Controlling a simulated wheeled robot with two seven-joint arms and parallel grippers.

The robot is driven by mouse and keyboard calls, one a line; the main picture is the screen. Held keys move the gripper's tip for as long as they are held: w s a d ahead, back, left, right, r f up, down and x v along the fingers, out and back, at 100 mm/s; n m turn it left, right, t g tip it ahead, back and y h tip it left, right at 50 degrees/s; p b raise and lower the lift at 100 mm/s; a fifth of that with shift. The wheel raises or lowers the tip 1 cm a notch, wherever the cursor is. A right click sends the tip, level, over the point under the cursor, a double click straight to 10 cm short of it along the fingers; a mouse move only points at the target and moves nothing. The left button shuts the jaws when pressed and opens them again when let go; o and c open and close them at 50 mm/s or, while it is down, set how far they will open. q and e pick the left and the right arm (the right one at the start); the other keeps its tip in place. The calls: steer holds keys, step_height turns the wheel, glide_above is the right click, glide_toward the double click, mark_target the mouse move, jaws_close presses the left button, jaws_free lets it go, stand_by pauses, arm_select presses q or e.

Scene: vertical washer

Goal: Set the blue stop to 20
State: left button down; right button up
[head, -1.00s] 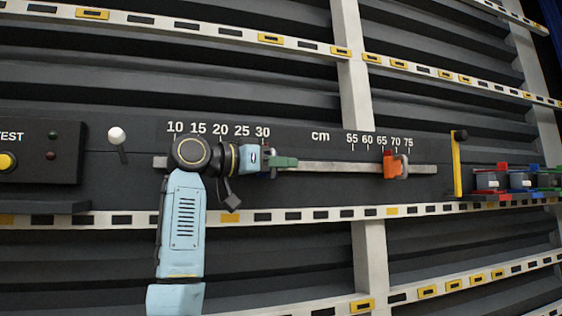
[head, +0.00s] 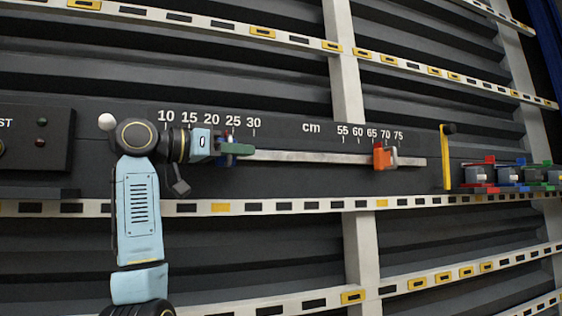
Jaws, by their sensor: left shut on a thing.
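The blue stop (head: 221,139) sits on the pale rail (head: 310,157), mostly hidden by my left gripper (head: 224,148). Only a small dark blue part shows, below the scale between the 20 and 25 marks. A green piece (head: 240,149) shows at the jaws. I cannot tell if it is a finger or part of the stop. My left gripper comes from the left along the rail and is shut on the blue stop. The number 20 (head: 211,119) is on the black panel above the rail. My right gripper is not in view.
An orange stop (head: 381,157) sits farther right on the rail, below about 70. A yellow upright bar (head: 446,158) stands beyond the rail's right end. A white knob (head: 107,122) is behind my arm at left. Red, blue and green holders (head: 510,175) are at far right.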

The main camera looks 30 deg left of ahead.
arm_select(q)
steer(key=v, duration=0.3)
steer(key=shift+w+a, duration=0.1)
steer(key=shift+a, duration=0.25)
steer(key=c, duration=1.8)
jaws_free()
steer(key=b+v, duration=0.3)
steer(key=v, duration=1)
steer(key=shift+b, duration=0.3)
